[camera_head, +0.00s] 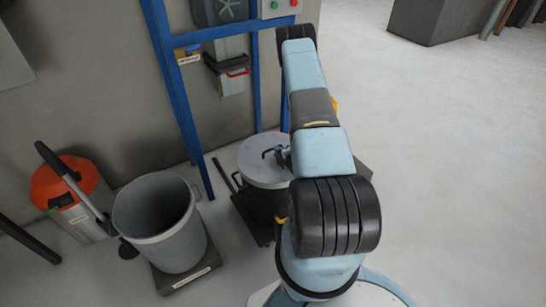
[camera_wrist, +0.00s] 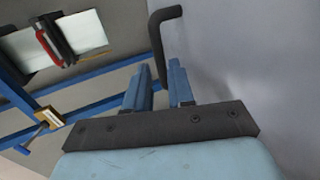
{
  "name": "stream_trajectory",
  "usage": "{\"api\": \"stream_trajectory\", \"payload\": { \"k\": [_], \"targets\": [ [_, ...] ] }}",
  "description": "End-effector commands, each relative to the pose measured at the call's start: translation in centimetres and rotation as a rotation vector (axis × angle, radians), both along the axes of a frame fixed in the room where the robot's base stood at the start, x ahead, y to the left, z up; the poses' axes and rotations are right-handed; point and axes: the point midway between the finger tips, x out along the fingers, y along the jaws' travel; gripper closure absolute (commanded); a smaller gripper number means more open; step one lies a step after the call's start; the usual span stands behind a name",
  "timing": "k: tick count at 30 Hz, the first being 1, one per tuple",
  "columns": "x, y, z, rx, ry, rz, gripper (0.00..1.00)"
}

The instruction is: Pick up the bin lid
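The bin lid (camera_head: 260,172) is a pale grey disc, lying flat on top of a dark round bin beside the blue frame in the head view. Its dark bent handle (camera_head: 270,152) stands up from it, and my arm hides the lid's right part. In the wrist view the handle (camera_wrist: 167,40) shows large, its lower end in line with the gap between my fingers. The pale lid surface (camera_wrist: 240,60) fills the right. My gripper (camera_wrist: 160,78) is open, its two blue fingers apart on either side of the handle's line. I cannot tell whether they touch it.
An open grey bin (camera_head: 165,220) stands left of the lidded bin. An orange-topped vacuum (camera_head: 70,185) with a hose stands farther left. Blue frame posts (camera_head: 170,75) rise behind the lidded bin. The floor (camera_head: 440,150) to the right is clear.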

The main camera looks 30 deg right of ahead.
Motion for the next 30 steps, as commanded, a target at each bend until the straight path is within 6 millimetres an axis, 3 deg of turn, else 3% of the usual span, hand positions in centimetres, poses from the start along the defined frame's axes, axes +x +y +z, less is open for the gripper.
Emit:
{"api": "stream_trajectory", "payload": {
  "k": [13, 23, 30],
  "targets": [
    [4.4, 0.1, -1.8, 0.0, -0.001, 0.0, 0.77],
    [4.9, 0.1, -2.0, 0.0, 0.0, 0.0, 0.77],
    [4.9, 0.1, -2.0, 0.0, 0.001, 0.0, 1.0]
  ]
}}
